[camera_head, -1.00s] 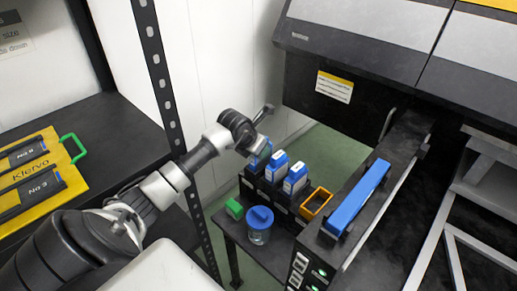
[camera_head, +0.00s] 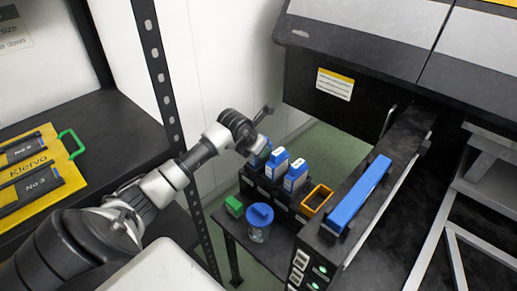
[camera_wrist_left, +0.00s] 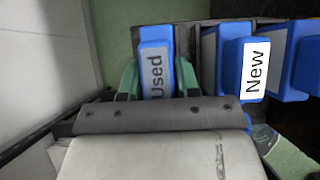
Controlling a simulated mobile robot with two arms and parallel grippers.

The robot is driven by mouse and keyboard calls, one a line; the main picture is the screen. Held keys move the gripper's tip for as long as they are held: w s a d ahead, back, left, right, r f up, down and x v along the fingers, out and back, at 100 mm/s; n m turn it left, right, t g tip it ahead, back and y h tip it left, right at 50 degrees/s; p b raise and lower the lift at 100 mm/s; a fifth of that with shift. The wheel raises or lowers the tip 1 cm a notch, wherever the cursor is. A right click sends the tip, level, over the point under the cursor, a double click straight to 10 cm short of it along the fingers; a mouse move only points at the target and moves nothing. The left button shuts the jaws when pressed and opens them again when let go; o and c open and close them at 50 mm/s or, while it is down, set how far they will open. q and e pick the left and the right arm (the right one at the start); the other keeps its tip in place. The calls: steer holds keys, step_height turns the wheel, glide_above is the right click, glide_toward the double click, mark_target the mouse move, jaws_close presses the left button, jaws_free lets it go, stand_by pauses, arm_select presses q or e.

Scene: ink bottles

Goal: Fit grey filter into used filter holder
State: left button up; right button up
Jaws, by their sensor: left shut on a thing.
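In the left wrist view a blue cartridge with a grey face reading "Used" (camera_wrist_left: 156,66) stands between the green fingers of my left gripper (camera_wrist_left: 158,82), which is shut on it. In the head view my left gripper (camera_head: 257,142) is at the left end of a black rack (camera_head: 273,198), over this blue cartridge (camera_head: 259,155), mostly hidden by the gripper. The cartridge appears to be in or just above the leftmost slot; its lower end is hidden. Blue cartridges with white faces stand to its right, one reading "New" (camera_wrist_left: 254,70). My right gripper is not in view.
An open orange-rimmed compartment (camera_head: 316,200) is at the rack's right end. A blue-lidded jar (camera_head: 260,222) and a green block (camera_head: 234,206) stand in front. A long blue bar (camera_head: 358,195) lies on the black machine drawer at right. A yellow tray (camera_head: 40,170) is on the left shelf.

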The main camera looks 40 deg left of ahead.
arm_select(q)
steer(key=o, duration=1)
steer(key=shift+r+p, duration=0.85)
steer(key=shift+r, duration=0.3)
steer(key=shift+d+r+p, duration=0.15)
steer(key=shift+r+p, duration=0.85)
steer(key=shift+r, duration=0.65)
steer(key=shift+d+r+p, duration=0.1)
steer(key=shift+r+p, duration=0.85)
steer(key=shift+r, duration=0.65)
steer(key=shift+f, duration=0.1)
